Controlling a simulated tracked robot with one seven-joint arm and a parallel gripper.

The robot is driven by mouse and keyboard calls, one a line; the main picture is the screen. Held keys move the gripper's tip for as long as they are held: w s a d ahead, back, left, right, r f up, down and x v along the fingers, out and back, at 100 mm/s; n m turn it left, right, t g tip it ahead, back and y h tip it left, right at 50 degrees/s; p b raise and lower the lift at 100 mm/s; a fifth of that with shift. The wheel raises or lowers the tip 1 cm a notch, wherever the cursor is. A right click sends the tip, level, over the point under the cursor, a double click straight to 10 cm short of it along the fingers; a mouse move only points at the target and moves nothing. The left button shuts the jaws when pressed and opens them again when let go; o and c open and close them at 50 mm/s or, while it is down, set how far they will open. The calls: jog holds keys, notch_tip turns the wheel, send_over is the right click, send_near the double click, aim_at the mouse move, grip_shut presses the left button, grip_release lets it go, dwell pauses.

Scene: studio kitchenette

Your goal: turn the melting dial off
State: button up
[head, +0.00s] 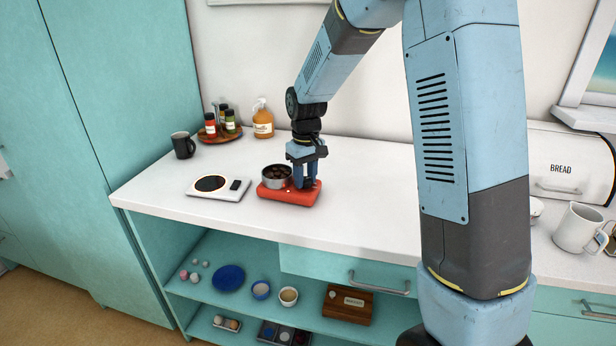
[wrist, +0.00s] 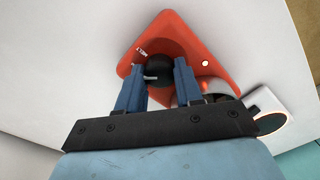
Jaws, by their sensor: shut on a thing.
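The melting unit (head: 289,197) is a red-orange base on the white counter, with a metal pot (head: 275,176) of dark brown pieces on its left part. My gripper (head: 305,184) points down over the right part of the unit. In the wrist view, the dial (wrist: 158,71) is a dark round knob with a light pointer mark, between the two blue fingers of my gripper (wrist: 159,82). The fingers are shut on it. A label, partly readable as "MELT", is beside the dial. A small pale light (wrist: 205,63) shows on the base. In the head view the fingers hide the dial.
Behind are a dark mug (head: 183,145), a tray of jars (head: 219,137) and an orange bottle (head: 263,122). The counter in front of the unit is clear.

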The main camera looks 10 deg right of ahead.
aim_at(305, 178)
jog(key=shift+n, duration=0.4)
jog(key=n, duration=0.3)
jog(key=shift+n, duration=2.5)
jog(key=o, duration=1)
jog(key=shift+o, duration=0.2)
jog(key=shift+r, duration=0.1)
notch_tip(305, 178, up, 14)
jog(key=shift+f, duration=0.2)
